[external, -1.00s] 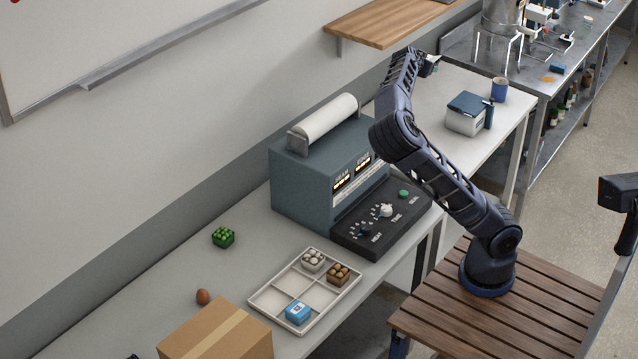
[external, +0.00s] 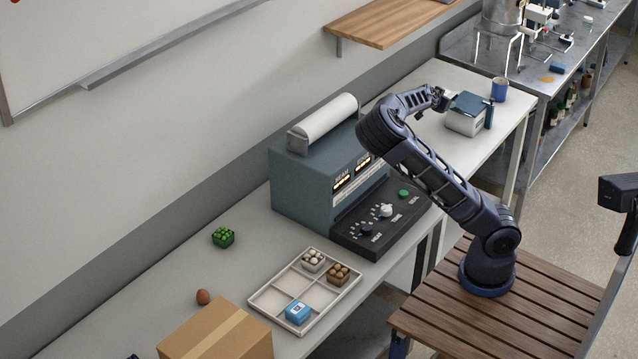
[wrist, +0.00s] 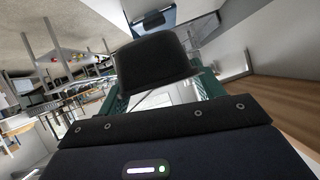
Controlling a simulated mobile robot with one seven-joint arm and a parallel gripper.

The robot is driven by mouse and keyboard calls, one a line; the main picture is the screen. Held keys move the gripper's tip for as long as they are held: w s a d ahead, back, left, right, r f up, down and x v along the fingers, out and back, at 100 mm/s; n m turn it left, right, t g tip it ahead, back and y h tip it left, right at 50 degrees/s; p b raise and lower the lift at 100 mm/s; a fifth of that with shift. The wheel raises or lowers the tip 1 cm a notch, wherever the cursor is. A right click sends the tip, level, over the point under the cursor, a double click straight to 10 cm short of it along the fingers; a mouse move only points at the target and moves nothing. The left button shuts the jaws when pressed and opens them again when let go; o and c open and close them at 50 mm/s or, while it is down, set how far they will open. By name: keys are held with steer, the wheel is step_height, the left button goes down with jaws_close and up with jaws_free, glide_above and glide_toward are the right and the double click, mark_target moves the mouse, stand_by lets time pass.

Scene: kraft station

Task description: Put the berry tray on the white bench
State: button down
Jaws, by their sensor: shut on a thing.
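My gripper (external: 442,98) hangs above the far white-topped bench (external: 420,88), just left of a white box with a blue lid. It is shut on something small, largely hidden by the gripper. In the wrist view a dark block hides the middle, with dark green parts (wrist: 208,85) on both sides of it. I cannot tell whether these are the held thing or the fingers, or whether the held thing is the berry tray.
The blue-lidded box (external: 466,114) and a blue mug (external: 500,89) stand on the white bench. A sealing machine (external: 320,185) stands left of the arm. A divided tray (external: 270,298), a brown egg (external: 203,297) and a cardboard box (external: 215,335) are nearer. A wooden shelf (external: 390,22) overhangs the wall side.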

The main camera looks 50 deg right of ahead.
step_height(320, 180, down, 22)
steer(key=shift+f, duration=0.25)
stand_by(0.5)
steer(key=shift+c, duration=1.2)
jaws_free()
steer(key=shift+a, duration=0.1)
steer(key=v, duration=1.1)
steer(key=shift+a+r, duration=0.25)
steer(key=shift+a, duration=0.1)
steer(key=shift+s, duration=0.1)
